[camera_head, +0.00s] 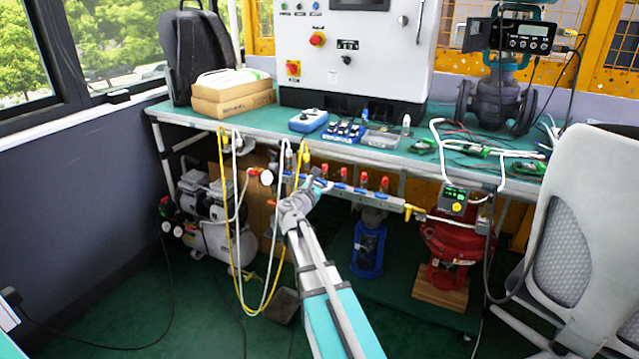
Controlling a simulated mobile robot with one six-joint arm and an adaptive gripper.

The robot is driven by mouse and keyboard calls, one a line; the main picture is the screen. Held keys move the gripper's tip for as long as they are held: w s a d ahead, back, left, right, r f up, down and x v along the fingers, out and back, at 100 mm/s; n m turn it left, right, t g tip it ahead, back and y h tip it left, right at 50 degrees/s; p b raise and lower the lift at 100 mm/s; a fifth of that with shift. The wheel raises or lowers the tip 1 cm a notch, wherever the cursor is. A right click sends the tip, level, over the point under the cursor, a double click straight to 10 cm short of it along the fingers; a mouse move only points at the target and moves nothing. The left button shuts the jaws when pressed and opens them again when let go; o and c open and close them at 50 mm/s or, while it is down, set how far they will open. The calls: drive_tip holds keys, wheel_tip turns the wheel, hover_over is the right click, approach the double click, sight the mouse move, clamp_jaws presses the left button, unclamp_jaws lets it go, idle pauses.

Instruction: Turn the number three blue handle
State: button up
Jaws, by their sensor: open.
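A grey manifold bar (394,203) runs along the front edge of the workbench, with several red-capped fittings (363,180) on top. Small blue handles (361,191) sit in a row along it. No numbers on them can be read, so I cannot tell which is number three. My gripper (316,184) is at the left part of the bar, in front of it, at the end of my arm reaching up from below. It is open and hides part of the bar and any handle behind it. I cannot tell whether it touches a handle.
Yellow and white hoses (238,190) hang just left of my gripper. The green workbench (215,125) holds a control cabinet (352,60), boxes and tools. Below stand a compressor (205,215), a blue device (368,248) and a red actuator (452,245). An office chair (580,240) blocks the right.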

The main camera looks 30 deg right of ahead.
drive_tip(key=v, duration=1.1)
drive_tip(key=shift+s+a, duration=0.2)
drive_tip(key=shift+s, duration=0.05)
drive_tip(key=c, duration=0.3)
drive_tip(key=a+m, duration=0.1)
drive_tip(key=m, duration=0.5)
drive_tip(key=s+m, duration=0.1)
drive_tip(key=m, duration=0.5)
drive_tip(key=s+a+m, duration=0.1)
drive_tip(key=m, duration=0.5)
drive_tip(key=shift+a, duration=0.35)
drive_tip(key=x, duration=1.3)
drive_tip(key=shift+w+d, duration=0.3)
